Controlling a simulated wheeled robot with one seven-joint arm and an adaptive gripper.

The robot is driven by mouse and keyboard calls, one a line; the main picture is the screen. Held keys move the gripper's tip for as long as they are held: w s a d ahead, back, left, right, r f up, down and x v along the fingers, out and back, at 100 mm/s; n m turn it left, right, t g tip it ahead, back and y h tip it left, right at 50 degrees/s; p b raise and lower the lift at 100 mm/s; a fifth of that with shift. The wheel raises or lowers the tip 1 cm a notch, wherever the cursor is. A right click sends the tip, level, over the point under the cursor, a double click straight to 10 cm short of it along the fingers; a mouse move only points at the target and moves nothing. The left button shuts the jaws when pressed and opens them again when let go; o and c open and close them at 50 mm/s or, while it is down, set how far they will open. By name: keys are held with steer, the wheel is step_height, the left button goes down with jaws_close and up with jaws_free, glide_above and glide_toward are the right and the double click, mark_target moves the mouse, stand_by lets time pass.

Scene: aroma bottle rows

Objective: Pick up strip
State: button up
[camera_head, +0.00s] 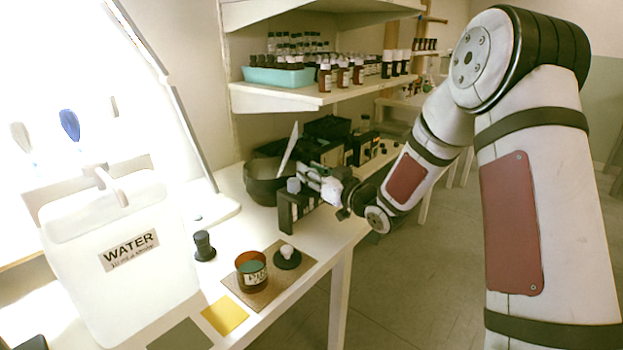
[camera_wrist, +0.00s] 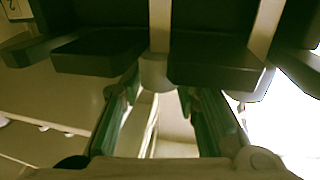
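A thin white strip (camera_head: 289,150) stands tilted in the head view, its top leaning right. Its lower end is at a dark round bowl (camera_head: 262,188); I cannot tell whether it rests inside. My gripper (camera_head: 322,187) is right of and below the strip, close above a black box-like block (camera_head: 297,212) with a grey knob (camera_head: 293,185). In the wrist view my gripper (camera_wrist: 158,88) has its fingers apart, with a pale rounded thing (camera_wrist: 155,70) near the tips. I cannot tell whether it lies between them. No hold on the strip shows.
A white WATER jug (camera_head: 128,270) stands at the left. An amber jar (camera_head: 251,270) and a black-based white knob (camera_head: 287,255) sit on a brown mat (camera_head: 267,296). A shelf (camera_head: 300,98) with several bottles hangs above. Dark boxes (camera_wrist: 100,50) fill the upper wrist view.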

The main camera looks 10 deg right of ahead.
steer(key=shift+c, duration=1.4)
step_height(320, 180, up, 18)
steer(key=p, duration=0.5)
stand_by(0.6)
